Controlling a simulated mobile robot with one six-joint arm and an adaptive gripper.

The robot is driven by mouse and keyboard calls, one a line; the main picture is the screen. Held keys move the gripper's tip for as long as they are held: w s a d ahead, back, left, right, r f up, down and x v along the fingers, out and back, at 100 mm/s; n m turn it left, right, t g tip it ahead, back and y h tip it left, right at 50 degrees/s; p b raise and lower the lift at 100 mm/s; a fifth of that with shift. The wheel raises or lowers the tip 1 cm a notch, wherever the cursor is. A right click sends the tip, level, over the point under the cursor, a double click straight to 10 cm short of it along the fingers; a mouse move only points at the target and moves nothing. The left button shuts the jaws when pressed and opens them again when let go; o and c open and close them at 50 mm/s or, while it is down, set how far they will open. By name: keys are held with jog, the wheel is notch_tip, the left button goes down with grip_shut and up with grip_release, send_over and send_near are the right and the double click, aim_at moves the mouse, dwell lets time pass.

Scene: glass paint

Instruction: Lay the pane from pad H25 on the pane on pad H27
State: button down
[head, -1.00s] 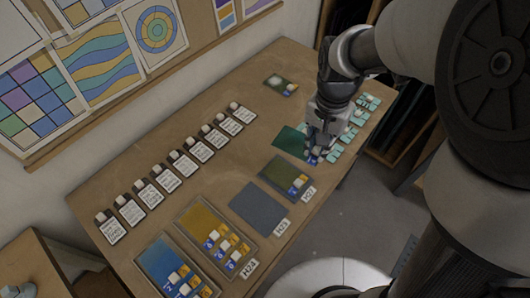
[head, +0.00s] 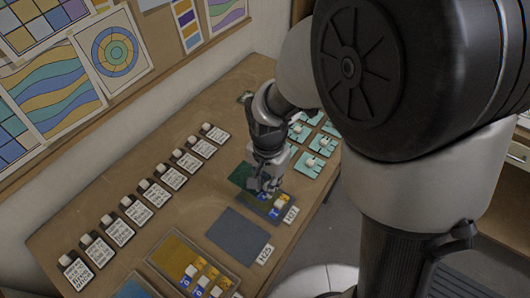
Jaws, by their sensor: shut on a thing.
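My gripper (head: 264,187) is shut on a dark green pane (head: 240,174), which sticks out to its left. The gripper and the pane are over or close to the far edge of pad H27; I cannot tell the height.
A yellow pane on a pad (head: 178,258) with several tabs lies nearer, and part of a blue pane (head: 135,288) shows at the bottom edge. Several teal pieces (head: 318,145) lie behind right. Bare brown table (head: 180,225) separates bottles and pads.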

jog(key=shift+f+b, duration=0.75)
jog(key=shift+f, duration=1.85)
jog(key=shift+f, duration=0.2)
jog(key=c, duration=1.8)
grip_release()
jog(key=shift+r, duration=0.15)
